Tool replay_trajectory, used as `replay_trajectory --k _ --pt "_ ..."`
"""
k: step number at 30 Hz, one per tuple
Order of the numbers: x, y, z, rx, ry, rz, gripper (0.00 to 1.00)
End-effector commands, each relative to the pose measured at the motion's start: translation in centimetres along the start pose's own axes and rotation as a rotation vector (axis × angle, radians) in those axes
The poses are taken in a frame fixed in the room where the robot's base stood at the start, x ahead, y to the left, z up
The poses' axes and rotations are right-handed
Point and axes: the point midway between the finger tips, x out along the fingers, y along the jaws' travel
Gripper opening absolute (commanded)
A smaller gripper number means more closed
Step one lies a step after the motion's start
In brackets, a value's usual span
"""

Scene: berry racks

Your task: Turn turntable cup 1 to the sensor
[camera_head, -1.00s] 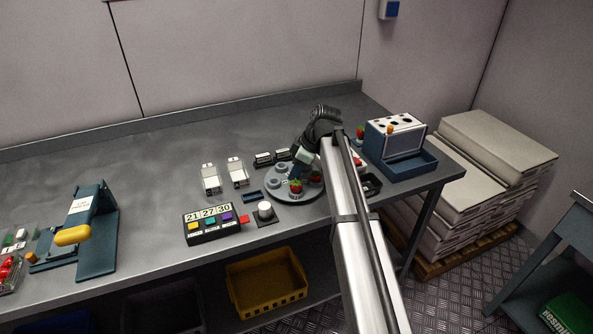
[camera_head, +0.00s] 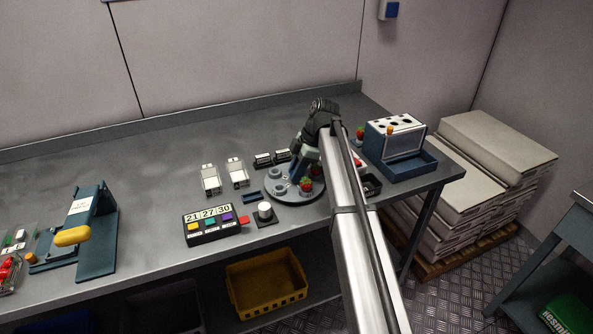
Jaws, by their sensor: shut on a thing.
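The round grey turntable (camera_head: 284,199) lies on the bench with small grey cups around it. An empty cup (camera_head: 278,173) shows at its back left and another cup (camera_head: 281,189) at its front left. A red strawberry (camera_head: 305,186) sits at the front right, and more red shows behind it beside my arm. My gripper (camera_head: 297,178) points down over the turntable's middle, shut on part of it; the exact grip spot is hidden. Cup numbers are unreadable. A white cylinder on a dark base (camera_head: 264,209) stands just left of the turntable's front; I cannot tell if it is the sensor.
A display box with coloured buttons (camera_head: 209,223) stands at left front. Two white open containers (camera_head: 237,172) and small dark-and-white items (camera_head: 272,158) lie behind. A blue-and-white box (camera_head: 394,137) with a tray stands at right. My arm hides the turntable's right side.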

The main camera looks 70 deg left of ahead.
Motion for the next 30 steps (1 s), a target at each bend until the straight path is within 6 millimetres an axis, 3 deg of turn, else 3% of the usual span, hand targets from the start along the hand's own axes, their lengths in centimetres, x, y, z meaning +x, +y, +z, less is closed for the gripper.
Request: replay_trajectory --k 13,30 --pt "-0.02 0.15 -0.03 -0.122 0.0 -0.05 0.0" --pt "-0.02 0.13 -0.03 -0.144 0.0 -0.058 0.0"
